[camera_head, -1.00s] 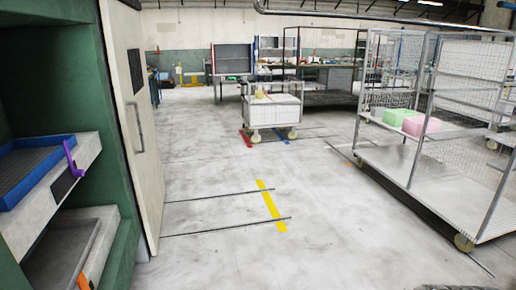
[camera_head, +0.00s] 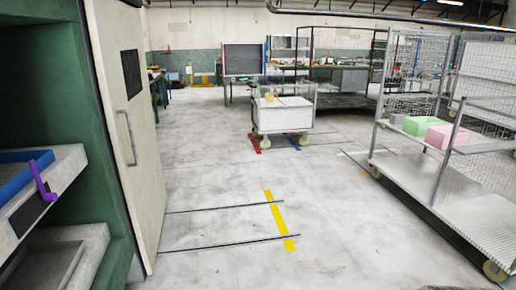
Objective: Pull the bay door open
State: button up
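The bay door (camera_head: 141,165) is a tall cream panel at the left, standing at the edge of the green press bay. It carries a vertical grey bar handle (camera_head: 128,138) and a dark window (camera_head: 131,76) above it. To its left the bay interior shows, with a blue tray (camera_head: 12,176) and a purple lever (camera_head: 43,181) on a pale shelf. My gripper is not in view, and nothing is seen touching the handle.
A wire cage trolley (camera_head: 437,190) with green and pink foam blocks stands at the right. A white cart (camera_head: 283,115) stands further back by red and blue floor marks. Dark floor lines and a yellow strip (camera_head: 281,218) lie before the door. The middle floor is clear.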

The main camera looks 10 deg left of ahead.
aim_at(114, 27)
jog(key=u, duration=0.25)
jog(key=i, duration=1.45)
jog(key=u, duration=0.5)
jog(key=i, duration=0.7)
jog(key=u, duration=0.75)
jog(key=i, duration=0.5)
jog(key=u, duration=0.95)
jog(key=i, duration=0.9)
jog(key=u, duration=0.55)
